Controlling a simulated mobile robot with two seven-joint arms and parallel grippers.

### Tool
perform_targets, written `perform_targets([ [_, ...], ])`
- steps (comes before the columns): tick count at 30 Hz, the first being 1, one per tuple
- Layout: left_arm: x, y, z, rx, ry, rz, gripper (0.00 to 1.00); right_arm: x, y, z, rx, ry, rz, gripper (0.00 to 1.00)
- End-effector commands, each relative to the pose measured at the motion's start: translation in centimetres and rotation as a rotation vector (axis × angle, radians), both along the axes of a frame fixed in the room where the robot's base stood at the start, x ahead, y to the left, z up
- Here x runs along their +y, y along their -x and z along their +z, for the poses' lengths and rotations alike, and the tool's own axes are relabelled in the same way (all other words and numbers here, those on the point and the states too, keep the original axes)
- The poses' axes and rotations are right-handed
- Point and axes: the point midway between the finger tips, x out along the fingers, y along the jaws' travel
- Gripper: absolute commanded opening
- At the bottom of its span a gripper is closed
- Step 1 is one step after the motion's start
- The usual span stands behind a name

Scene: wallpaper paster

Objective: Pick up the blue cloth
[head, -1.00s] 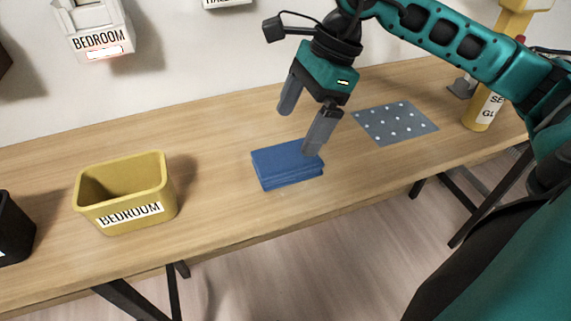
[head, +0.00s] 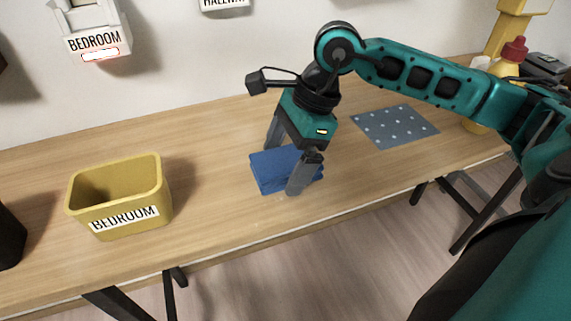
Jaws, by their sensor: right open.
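The blue cloth (head: 268,173) lies folded in a flat stack on the wooden table, near its front edge. My right gripper (head: 281,170) is open and points down over the cloth. One finger is at the far side of the cloth and the other is in front of its near side, so the fingers straddle it. The near finger hides part of the cloth. Whether the fingers touch it cannot be told. My left gripper is not in view.
A yellow bin labelled BEDROOM (head: 121,198) stands on the table (head: 215,225) to the left. A grey dotted mat (head: 395,127) lies to the right, with a yellow bottle (head: 474,127) beyond it. A dark container (head: 9,238) is at the left edge.

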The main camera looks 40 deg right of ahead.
Motion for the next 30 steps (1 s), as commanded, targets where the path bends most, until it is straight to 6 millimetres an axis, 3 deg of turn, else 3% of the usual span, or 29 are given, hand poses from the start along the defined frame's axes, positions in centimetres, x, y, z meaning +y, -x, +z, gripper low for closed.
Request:
perform_targets([
  [24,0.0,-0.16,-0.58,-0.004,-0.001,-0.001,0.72,-0.02,-0.01,-0.45,0.0,0.0,0.0,1.0],
  [30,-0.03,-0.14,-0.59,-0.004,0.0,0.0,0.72,-0.02,-0.01,-0.45,0.0,0.0,0.0,0.82],
])
